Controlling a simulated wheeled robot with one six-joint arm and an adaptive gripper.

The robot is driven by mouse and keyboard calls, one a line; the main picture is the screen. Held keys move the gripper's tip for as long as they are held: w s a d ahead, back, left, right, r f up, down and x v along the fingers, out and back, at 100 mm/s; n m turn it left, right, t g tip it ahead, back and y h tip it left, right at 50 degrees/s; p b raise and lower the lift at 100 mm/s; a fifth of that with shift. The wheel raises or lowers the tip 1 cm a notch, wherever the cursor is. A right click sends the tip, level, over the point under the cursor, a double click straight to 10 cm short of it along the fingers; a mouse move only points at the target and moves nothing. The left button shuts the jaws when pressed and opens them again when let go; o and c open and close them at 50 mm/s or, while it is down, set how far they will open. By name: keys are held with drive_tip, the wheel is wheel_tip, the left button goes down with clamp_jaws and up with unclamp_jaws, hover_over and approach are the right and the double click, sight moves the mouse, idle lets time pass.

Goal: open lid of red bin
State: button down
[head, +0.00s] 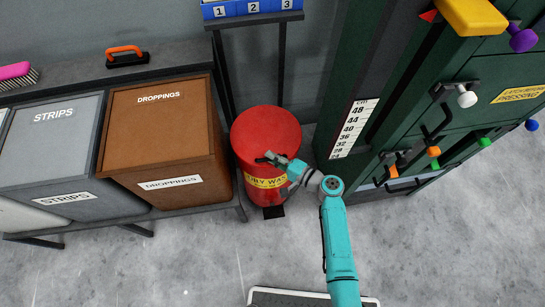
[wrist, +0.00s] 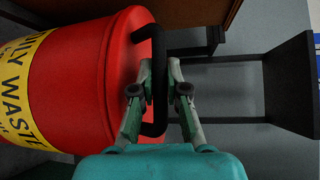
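The red bin (head: 245,160) stands on the floor right of the brown bin, with a yellow waste label around its front. Its round red lid (head: 268,122) appears down on the bin. A black curved handle (wrist: 159,65) shows beside the lid in the wrist view, where the red bin (wrist: 85,80) fills the left side. My gripper (head: 268,158) is at the front upper edge of the bin. In the wrist view my gripper (wrist: 159,92) is open, with one finger on each side of the handle and small gaps visible. Contact with the handle is unclear.
A grey strips bin (head: 50,145) and a brown droppings bin (head: 155,125) stand to the left. A green machine (head: 385,95) with coloured knobs stands to the right. A black pedal (head: 273,212) is at the red bin's foot. The floor in front is mostly clear.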

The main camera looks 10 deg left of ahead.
drive_tip(key=w+a+r, duration=0.1)
drive_tip(key=w+r, duration=0.3)
drive_tip(key=r, duration=0.6)
drive_tip(key=shift+a, duration=0.1)
drive_tip(key=c, duration=1.5)
unclamp_jaws()
drive_tip(key=shift+o, duration=0.3)
drive_tip(key=shift+s, duration=0.1)
